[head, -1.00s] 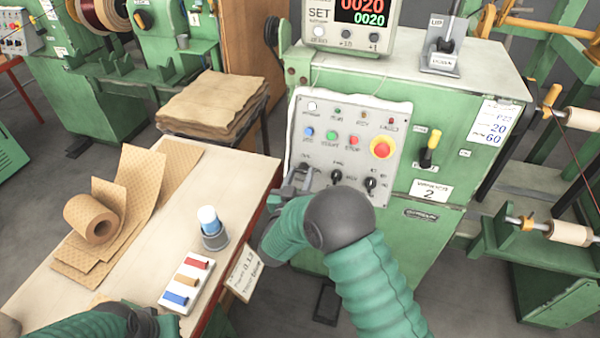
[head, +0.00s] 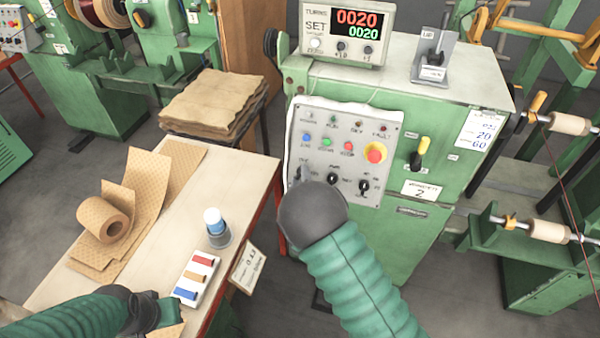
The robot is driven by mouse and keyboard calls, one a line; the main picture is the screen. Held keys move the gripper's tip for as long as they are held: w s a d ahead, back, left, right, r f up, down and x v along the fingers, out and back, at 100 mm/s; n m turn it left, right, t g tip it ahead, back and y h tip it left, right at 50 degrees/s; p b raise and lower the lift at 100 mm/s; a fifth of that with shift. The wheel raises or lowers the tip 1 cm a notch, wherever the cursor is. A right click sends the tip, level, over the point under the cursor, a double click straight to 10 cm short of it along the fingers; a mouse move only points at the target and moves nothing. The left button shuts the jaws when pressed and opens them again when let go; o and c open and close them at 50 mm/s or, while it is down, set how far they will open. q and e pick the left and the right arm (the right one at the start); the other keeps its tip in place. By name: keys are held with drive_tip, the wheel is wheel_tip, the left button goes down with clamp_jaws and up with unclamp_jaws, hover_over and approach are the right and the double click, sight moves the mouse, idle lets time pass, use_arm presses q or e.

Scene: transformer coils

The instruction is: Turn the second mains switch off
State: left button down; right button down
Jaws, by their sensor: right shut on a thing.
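The green machine labelled 2 (head: 430,217) has a grey control panel (head: 345,120) with buttons, lamps and a row of black rotary switches. The leftmost switch is mostly hidden by my right gripper (head: 298,176). Only a small part of that gripper shows past my dark wrist, shut on this switch's knob. The middle switch (head: 332,179) and right switch (head: 364,186) are free. The white lamp (head: 309,115) at the panel's upper left looks dull. My left forearm and wrist show at the bottom left; its fingers are not in view.
A red emergency button (head: 375,153) and a black-and-yellow lever (head: 421,148) are near the switches. The counter (head: 345,35) on top reads 0020. A table (head: 150,255) at left holds a paper roll (head: 105,220), a glue pot (head: 215,225) and a coloured block tray (head: 203,262).

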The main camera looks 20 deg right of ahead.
drive_tip(key=n+g+y+p, duration=0.1)
drive_tip(key=n+p, duration=0.1)
drive_tip(key=n, duration=0.2)
drive_tip(key=shift+a+r+p, duration=0.1)
drive_tip(key=shift+r+p, duration=0.05)
drive_tip(key=shift+p, duration=0.15)
drive_tip(key=shift+n+g+p, duration=0.4)
drive_tip(key=shift+n+p, duration=0.05)
drive_tip(key=shift+n, duration=0.45)
drive_tip(key=shift+f, duration=0.2)
drive_tip(key=c, duration=1.2)
unclamp_jaws()
drive_tip(key=o, duration=0.3)
drive_tip(key=shift+r, duration=0.1)
drive_tip(key=shift+r, duration=0.1)
